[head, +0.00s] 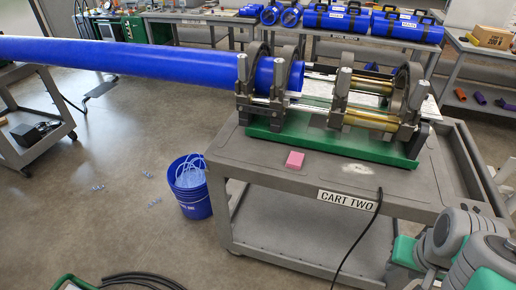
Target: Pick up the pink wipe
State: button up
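My arm's grey and green links show at the bottom right, well to the right of the wipe. My gripper is not in view.
The fusion machine (340,135) stands behind the wipe on its green base, clamping a long blue pipe (130,58) that runs left. A black cable (357,240) hangs over the cart's front. A blue bucket (192,205) stands on the floor left of the cart.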

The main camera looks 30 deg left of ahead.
aim_at(295, 160)
jog(key=u, duration=1)
jog(key=i, duration=0.9)
jog(key=u, duration=1)
